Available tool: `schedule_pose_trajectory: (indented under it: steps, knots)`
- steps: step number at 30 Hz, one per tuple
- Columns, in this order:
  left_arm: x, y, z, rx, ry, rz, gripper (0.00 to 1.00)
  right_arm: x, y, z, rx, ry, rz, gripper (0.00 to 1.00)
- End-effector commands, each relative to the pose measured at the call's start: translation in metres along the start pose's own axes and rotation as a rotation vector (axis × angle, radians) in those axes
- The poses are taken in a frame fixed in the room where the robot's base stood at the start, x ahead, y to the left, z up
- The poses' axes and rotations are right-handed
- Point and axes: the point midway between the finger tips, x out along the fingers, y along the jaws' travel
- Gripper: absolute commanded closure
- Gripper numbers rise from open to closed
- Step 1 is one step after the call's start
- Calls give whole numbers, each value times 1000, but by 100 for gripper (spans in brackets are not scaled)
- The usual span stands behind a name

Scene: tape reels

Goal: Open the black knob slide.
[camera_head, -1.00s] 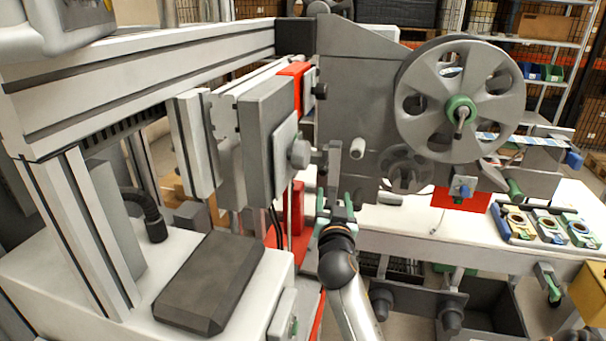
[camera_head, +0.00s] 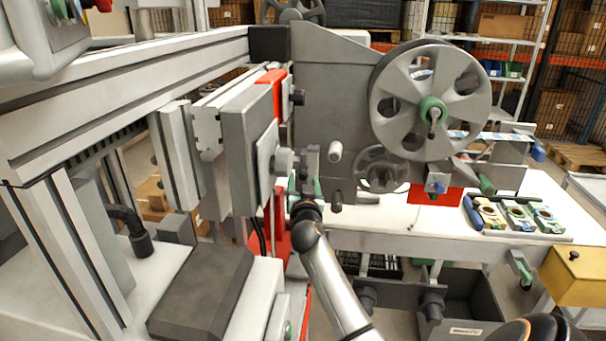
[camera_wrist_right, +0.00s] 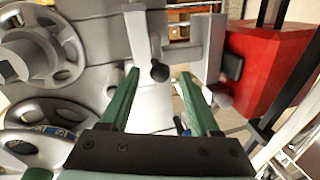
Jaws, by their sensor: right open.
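A black knob (camera_wrist_right: 159,71) sits on a light grey metal slide bracket (camera_wrist_right: 152,25) in the right wrist view. The bracket (camera_head: 309,160) also shows in the head view as a narrow upright plate right of the grey box with the round knob. My right gripper (camera_head: 304,186) has green fingers and is at the lower end of this bracket. In the right wrist view the gripper (camera_wrist_right: 160,90) is open, with the black knob between and just beyond its fingertips. No contact with the knob is visible. My left gripper is not in view.
A large grey reel (camera_head: 432,98) is mounted right of the bracket. The grey box (camera_head: 245,150) stands close on the left. A red block (camera_wrist_right: 265,65) is close to the right finger in the wrist view. A white table (camera_head: 400,222) extends right.

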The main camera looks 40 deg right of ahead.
Motion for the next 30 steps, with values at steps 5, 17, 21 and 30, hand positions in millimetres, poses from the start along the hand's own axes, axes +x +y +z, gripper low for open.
schedule_pose_trajectory:
  steps: [5,17,21,30]
  knots:
    - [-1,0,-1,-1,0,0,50,22,0,-1,-3,1,1,37]
    - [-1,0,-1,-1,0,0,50,34,0,0,-1,1,-1,37]
    - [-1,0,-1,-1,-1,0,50,34,0,0,-1,1,-1,41]
    - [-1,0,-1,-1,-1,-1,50,34,0,0,-1,0,0,74]
